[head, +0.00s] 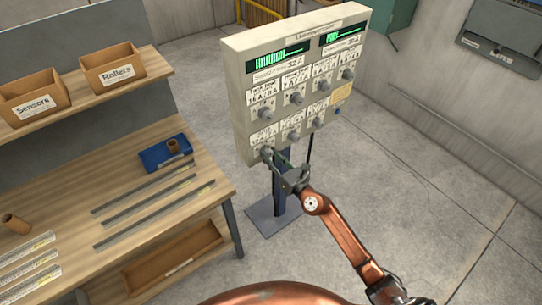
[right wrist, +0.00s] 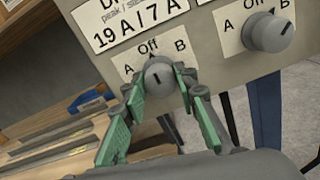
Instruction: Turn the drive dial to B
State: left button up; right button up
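The dial (right wrist: 158,75) with a label starting with "D" and reading "19 A / 7 A" is a round grey knob at the panel's lower left; it also shows in the head view (head: 267,152). Off is printed above it, A to its left, B to its right. Its dark mark looks about upright, toward Off. My right gripper (right wrist: 158,84) is in front of it, with green-padded fingers spread on either side of the knob. Gaps show between pads and knob. The gripper also shows in the head view (head: 279,165). My left gripper is out of view.
The pale control panel (head: 240,95) stands on a post with several other dials and two green displays. A neighbouring dial (right wrist: 268,32) is close on the right. A wooden workbench (head: 125,175) with metal strips stands to the left. Floor to the right is clear.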

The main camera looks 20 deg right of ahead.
jog(key=c, duration=0.6)
jog(key=shift+o, duration=0.2)
jog(key=shift+m, duration=0.4)
jog(key=m+p, duration=0.1)
jog(key=m, duration=0.1)
jog(key=shift+m+p, duration=0.35)
jog(key=shift+m, duration=0.05)
jog(key=m+p, duration=0.1)
jog(key=m, duration=0.3)
jog(key=shift+m+p, duration=0.35)
jog(key=shift+m, duration=0.35)
jog(key=o, duration=1.2)
jog(key=shift+c, duration=0.2)
